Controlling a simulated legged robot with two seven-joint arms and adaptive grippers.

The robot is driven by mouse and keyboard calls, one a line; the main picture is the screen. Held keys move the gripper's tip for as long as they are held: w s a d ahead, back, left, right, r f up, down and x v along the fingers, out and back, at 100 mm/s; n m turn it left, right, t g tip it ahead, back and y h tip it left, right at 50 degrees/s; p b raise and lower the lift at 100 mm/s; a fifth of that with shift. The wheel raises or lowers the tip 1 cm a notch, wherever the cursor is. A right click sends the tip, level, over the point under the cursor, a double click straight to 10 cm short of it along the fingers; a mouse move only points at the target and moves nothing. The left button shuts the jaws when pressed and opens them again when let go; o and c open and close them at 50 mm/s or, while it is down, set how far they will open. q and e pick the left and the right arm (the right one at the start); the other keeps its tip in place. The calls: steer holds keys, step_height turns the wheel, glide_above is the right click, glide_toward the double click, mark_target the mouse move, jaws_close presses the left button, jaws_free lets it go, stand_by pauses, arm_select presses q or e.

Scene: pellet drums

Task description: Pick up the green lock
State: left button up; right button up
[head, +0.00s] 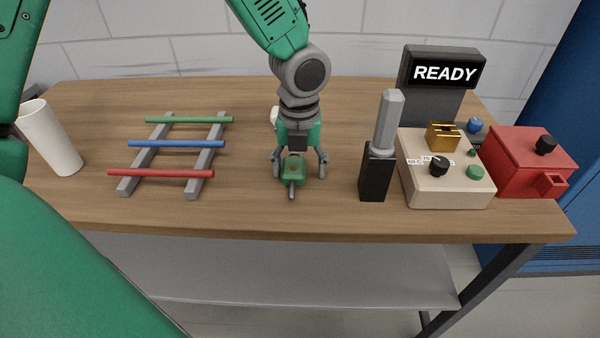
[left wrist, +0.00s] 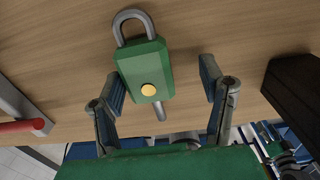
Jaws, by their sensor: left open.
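The green lock (head: 292,170) lies on the wooden table near its front edge, below my left gripper. In the left wrist view the green lock (left wrist: 145,75) shows its grey shackle, a round yellow spot on the body and a short grey piece sticking out of its lower end. My left gripper (head: 299,168) points down with its fingers spread on either side of the lock. In the left wrist view the open gripper (left wrist: 164,85) has the lock closer to its left finger, with a wider gap on the right. Contact cannot be told. My right gripper is not in view.
A rack with coloured rods (head: 175,144) and a white cup (head: 49,138) stand left. Right are a black holder (head: 376,174) with a grey handle, a beige control box (head: 420,185), a READY display (head: 444,73) and a red box (head: 515,170). Bare table lies between rack and lock.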

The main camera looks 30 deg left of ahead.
mark_target(291, 163)
arm_select(q)
steer(key=shift+a+f, duration=0.2)
steer(key=shift+f, duration=0.15)
steer(key=shift+a+f, duration=0.1)
steer(key=shift+a, duration=0.8)
steer(key=c, duration=0.3)
steer(key=shift+s+a, duration=0.1)
steer(key=shift+a, duration=0.05)
steer(key=c, duration=1)
steer(key=shift+d, duration=0.95)
steer(key=shift+c, duration=0.2)
steer(key=shift+d+r, duration=0.1)
steer(key=shift+r, duration=0.3)
steer(key=r, duration=0.2)
steer(key=a+r+p, duration=0.1)
steer(key=r, duration=0.5)
steer(key=shift+a+r+p, duration=0.2)
steer(key=shift+a+p, duration=0.2)
steer(key=shift+d+r, duration=0.15)
steer(key=shift+r, duration=0.15)
steer(key=shift+d+r, duration=0.15)
steer(key=shift+d, duration=0.1)
steer(key=shift+d+r, duration=0.1)
steer(key=shift+d, duration=0.25)
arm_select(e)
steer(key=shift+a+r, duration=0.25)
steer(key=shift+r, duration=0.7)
